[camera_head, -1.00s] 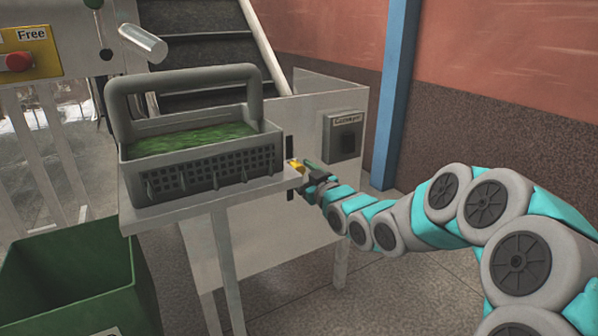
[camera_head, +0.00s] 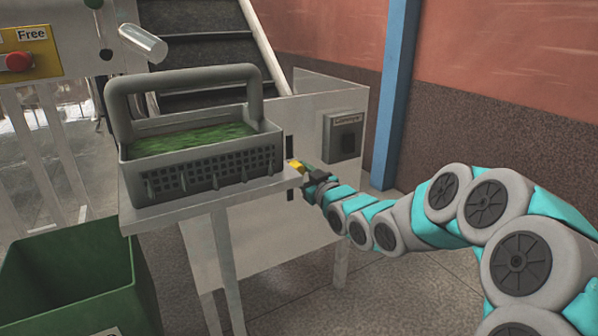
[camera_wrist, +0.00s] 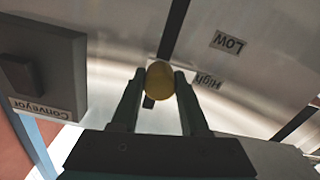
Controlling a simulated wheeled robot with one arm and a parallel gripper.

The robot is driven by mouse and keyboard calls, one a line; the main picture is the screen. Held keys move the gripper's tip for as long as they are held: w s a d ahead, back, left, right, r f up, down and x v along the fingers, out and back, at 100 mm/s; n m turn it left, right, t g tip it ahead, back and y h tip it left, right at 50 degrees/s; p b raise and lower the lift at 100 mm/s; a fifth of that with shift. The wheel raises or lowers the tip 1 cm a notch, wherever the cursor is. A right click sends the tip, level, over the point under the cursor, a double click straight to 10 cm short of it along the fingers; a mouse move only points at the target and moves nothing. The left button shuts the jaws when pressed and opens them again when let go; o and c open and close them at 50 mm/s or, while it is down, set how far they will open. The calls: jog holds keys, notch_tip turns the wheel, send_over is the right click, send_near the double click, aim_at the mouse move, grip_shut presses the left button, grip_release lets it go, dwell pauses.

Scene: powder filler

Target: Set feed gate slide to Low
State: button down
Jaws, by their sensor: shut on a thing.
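The feed gate slide's yellow knob (camera_wrist: 160,80) sits on a dark slot (camera_wrist: 177,28) in the white panel. In the wrist view the knob is level with the High label (camera_wrist: 208,79); the Low label (camera_wrist: 229,42) is further up the picture along the slot. My gripper (camera_wrist: 158,76) is shut on the knob, with one finger on each side. In the head view the knob (camera_head: 296,167) shows at the panel just right of the shelf, with my gripper (camera_head: 308,174) at it. The labels cannot be seen there.
A grey conveyor switch box (camera_head: 343,137) is on the panel to the right. A grey basket (camera_head: 200,178) of green material stands on the shelf (camera_head: 165,214) just left of my gripper. A green bin (camera_head: 70,275) is below. A blue post (camera_head: 396,95) stands behind.

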jog(key=shift+f, duration=0.1)
dwell(0.6)
notch_tip(320, 180, down, 6)
jog(key=shift+f+b, duration=0.15)
jog(key=shift+b, duration=0.85)
jog(key=shift+c, duration=2.1)
grip_release()
jog(key=shift+s+d, duration=0.1)
jog(key=v, duration=0.7)
jog(key=shift+s+d, duration=0.15)
jog(key=shift+s, duration=0.1)
